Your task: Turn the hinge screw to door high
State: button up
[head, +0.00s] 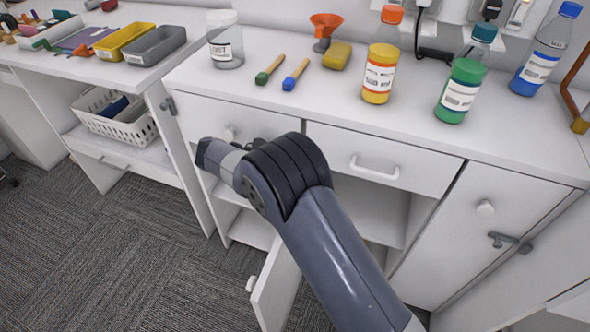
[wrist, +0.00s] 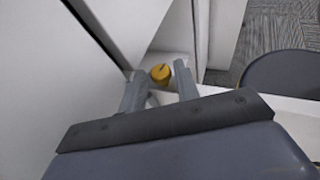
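A yellow round screw head (wrist: 160,73) with a dark slot shows in the wrist view, set on a small white surface beside a white panel. My gripper (wrist: 160,86) is open, with its two grey fingers on either side of the screw head in the picture. I cannot tell whether the fingers touch it. In the head view my arm reaches to the cabinet's left part, and the fingers and the screw are hidden there. A lower door (head: 277,290) also stands open.
The counter (head: 300,110) holds a clear jar (head: 225,50), two brushes, a sponge (head: 337,55) and several bottles. A closed drawer (head: 375,165) and a closed right door (head: 480,240) flank my arm. A basket (head: 130,128) sits at left. Carpet (head: 110,250) at lower left is clear.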

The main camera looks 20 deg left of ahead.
jog(key=shift+a, duration=0.1)
jog(key=p+v, duration=0.7)
jog(key=v, duration=0.3)
jog(key=shift+a+r, duration=0.15)
jog(key=shift+r, duration=0.15)
jog(key=shift+s+a, duration=0.1)
jog(key=shift+f, duration=0.1)
